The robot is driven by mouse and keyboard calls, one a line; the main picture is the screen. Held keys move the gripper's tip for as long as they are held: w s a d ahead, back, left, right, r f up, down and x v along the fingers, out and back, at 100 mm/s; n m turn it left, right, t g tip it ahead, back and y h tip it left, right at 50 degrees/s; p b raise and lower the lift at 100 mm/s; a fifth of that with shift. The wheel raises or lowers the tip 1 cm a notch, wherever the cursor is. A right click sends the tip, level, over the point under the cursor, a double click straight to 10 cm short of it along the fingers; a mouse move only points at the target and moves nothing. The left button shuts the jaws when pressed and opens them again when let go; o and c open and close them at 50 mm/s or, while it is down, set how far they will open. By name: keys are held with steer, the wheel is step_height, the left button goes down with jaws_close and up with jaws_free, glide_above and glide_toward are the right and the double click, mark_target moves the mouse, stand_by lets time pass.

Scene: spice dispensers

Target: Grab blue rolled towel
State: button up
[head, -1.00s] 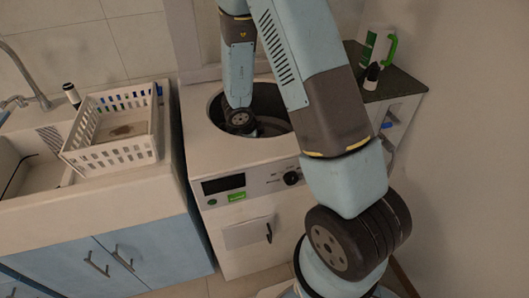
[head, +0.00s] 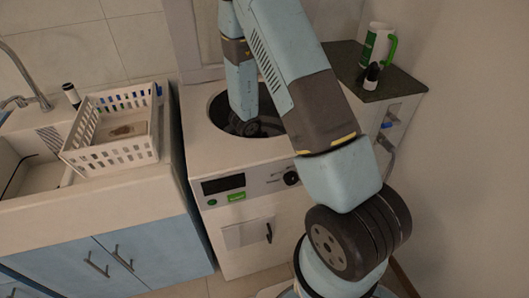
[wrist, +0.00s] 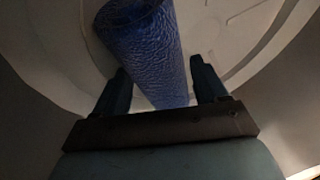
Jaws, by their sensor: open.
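The blue rolled towel (wrist: 146,45) shows in the wrist view as a textured blue cylinder inside a pale round tub. It runs from the top edge of the picture down to between the fingers of my gripper (wrist: 163,78). My gripper is open, one finger on each side of the towel's near end. I cannot tell whether either finger touches it. In the head view my arm reaches down into the round opening of the white top-loading washing machine (head: 250,188). The gripper and towel are hidden there by my arm and the rim.
A white basket (head: 115,155) stands on the counter beside a sink (head: 28,185) at the left. A green-and-white container (head: 375,45) and a small dark bottle (head: 371,75) stand on a dark-topped shelf (head: 398,87) at the right. The tub wall surrounds my gripper closely.

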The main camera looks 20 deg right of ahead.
steer(key=c, duration=0.9)
